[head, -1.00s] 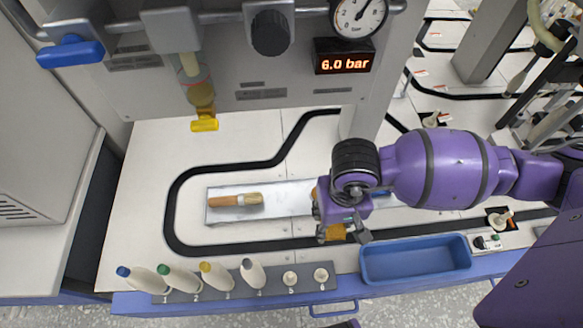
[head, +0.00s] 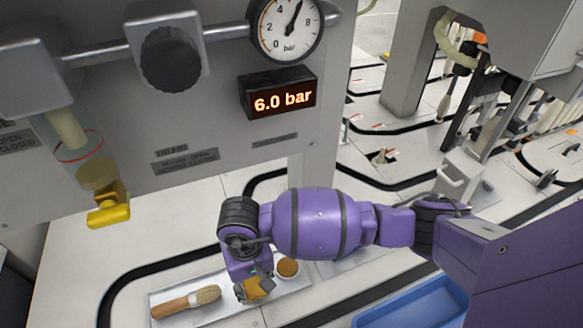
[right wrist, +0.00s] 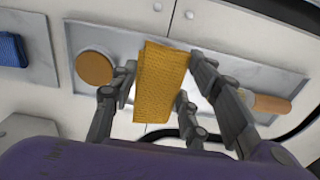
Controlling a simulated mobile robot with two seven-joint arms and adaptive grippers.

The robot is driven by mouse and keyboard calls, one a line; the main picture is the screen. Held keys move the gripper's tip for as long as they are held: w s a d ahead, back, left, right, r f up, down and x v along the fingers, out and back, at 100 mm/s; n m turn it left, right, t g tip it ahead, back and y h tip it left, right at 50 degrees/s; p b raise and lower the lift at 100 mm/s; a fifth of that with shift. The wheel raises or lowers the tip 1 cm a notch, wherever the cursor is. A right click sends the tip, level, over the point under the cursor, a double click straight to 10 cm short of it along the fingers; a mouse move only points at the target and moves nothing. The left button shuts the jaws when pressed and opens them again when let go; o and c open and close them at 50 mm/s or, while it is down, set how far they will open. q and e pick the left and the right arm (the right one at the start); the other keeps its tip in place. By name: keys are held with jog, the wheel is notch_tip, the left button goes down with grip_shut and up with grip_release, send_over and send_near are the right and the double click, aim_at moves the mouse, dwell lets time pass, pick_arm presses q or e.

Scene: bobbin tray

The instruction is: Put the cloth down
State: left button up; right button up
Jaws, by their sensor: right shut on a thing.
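A folded yellow-orange cloth (head: 256,288) hangs from my right gripper (head: 250,280). In the right wrist view the cloth (right wrist: 160,82) sits between the fingers of the right gripper (right wrist: 162,95), which is shut on it. My left gripper is not in view.
A blue folded cloth (right wrist: 12,50) rests on another plate. A blue bin (head: 425,305) stands at front right. A panel with a yellow-handled valve (head: 108,212) rises behind.

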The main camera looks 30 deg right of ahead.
aim_at(250, 284)
jog(key=shift+w+a+f, duration=0.2)
jog(key=shift+w+f, duration=0.15)
jog(key=shift+w, duration=0.15)
jog(key=f, duration=0.1)
jog(key=f+b, duration=0.1)
jog(key=f, duration=0.1)
jog(key=shift+w+a+f+b, duration=0.15)
jog(key=shift+w+a+b, duration=0.05)
jog(key=shift+w+b, duration=0.1)
jog(key=shift+f, duration=0.15)
jog(key=shift+d+f, duration=0.1)
jog(key=shift+f, duration=0.05)
jog(key=o, duration=1)
